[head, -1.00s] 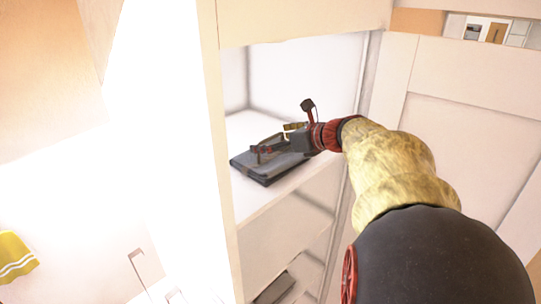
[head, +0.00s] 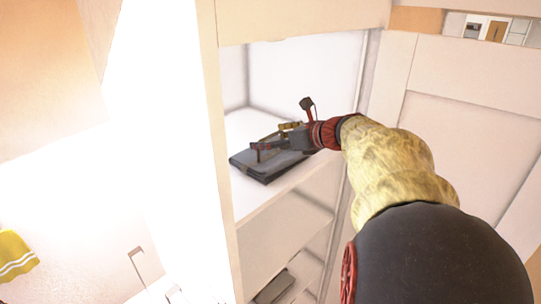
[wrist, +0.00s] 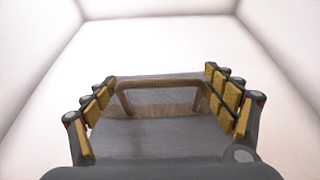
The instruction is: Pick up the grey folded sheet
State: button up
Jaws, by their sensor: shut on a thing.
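The grey folded sheet (head: 262,166) lies on a white shelf inside an open cabinet in the head view. My gripper (head: 266,147) reaches in from the right, over the top of the sheet. In the wrist view the grey sheet (wrist: 160,128) spreads between and under my gripper's two fingers (wrist: 164,95), with a brownish bar-like shape across its top. My gripper is shut on the sheet. Where the fingertips meet the sheet is partly hidden.
The cabinet's shelf (head: 252,206) has bare white room around the sheet. A lower shelf holds a dark flat item (head: 274,287). The cabinet's left side panel (head: 210,130) and the open door (head: 470,120) flank my arm. A yellow cloth (head: 15,256) hangs at lower left.

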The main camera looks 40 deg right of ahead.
jog(key=c, duration=0.6)
jog(key=shift+r, duration=0.1)
jog(key=shift+c, duration=0.7)
